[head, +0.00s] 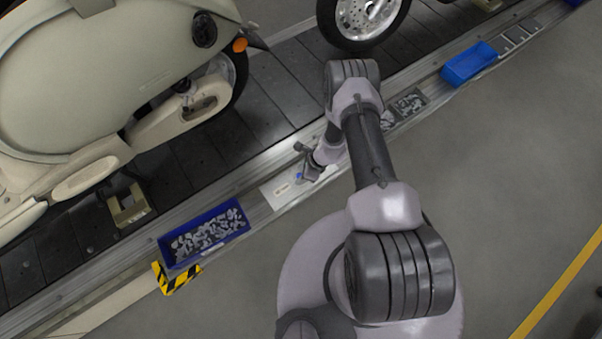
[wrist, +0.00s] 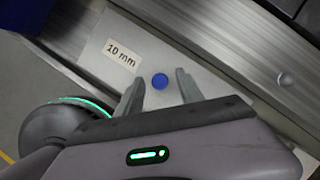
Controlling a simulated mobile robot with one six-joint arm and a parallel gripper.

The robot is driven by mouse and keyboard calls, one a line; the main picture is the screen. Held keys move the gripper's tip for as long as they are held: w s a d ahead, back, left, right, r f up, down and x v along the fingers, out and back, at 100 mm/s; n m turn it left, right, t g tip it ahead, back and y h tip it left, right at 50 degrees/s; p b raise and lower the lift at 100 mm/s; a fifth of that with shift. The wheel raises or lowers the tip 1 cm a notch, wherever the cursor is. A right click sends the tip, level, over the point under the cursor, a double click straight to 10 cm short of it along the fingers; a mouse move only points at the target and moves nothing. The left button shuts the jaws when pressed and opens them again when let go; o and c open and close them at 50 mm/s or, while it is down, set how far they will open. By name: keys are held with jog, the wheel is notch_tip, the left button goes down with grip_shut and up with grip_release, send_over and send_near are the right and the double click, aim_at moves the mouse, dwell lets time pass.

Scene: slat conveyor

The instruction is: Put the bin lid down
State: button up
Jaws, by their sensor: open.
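The bin lid (head: 279,193) is a flat, pale plate lying along the rail beside the conveyor, just right of the blue bin of metal parts. In the wrist view the lid (wrist: 150,55) carries a "10 mm" label (wrist: 121,54) and a round blue knob (wrist: 159,81). My gripper (wrist: 159,88) is open, with one finger on each side of the knob and a gap showing on both sides. In the head view my gripper (head: 306,172) is at the lid's right end. What lies under the lid is hidden, and its right end is partly covered by my gripper.
A blue bin (head: 166,243) full of small metal parts stands left of the lid, near a yellow-black striped marker (head: 176,279). Small grey bins (head: 408,103) and another blue bin (head: 470,63) sit farther right. A cream scooter (head: 100,80) stands on the dark slats. The floor (head: 520,170) is clear.

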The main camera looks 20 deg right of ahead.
jog(key=p+v, duration=0.6)
jog(key=v, duration=0.6)
jog(key=w+a+r+n+t, duration=0.15)
jog(key=w+r, duration=0.25)
jog(key=r, duration=0.4)
jog(key=w+r+n, duration=0.2)
jog(key=w+r, duration=0.2)
jog(key=r, duration=0.3)
jog(key=a+r+n+y, duration=0.1)
jog(key=a+r+n, duration=0.2)
jog(key=r, duration=0.7)
jog(key=a+r+n, duration=0.2)
jog(key=r+n, duration=0.1)
jog(key=r, duration=0.8)
jog(key=s+a+r+n, duration=0.2)
jog(key=s+r, duration=0.3)
jog(key=r, duration=0.2)
jog(key=s+a+r+n, duration=0.2)
jog(key=s+r+n, duration=0.15)
jog(key=r, duration=0.35)
jog(key=s+d+r+n+t+h, duration=0.1)
jog(key=s+r+n, duration=0.1)
jog(key=s, duration=0.6)
jog(key=s+d+r+n+t+h, duration=0.1)
jog(key=s+r, duration=0.3)
jog(key=s, duration=0.4)
jog(key=shift+n+h, duration=0.5)
jog(key=shift+s, duration=0.15)
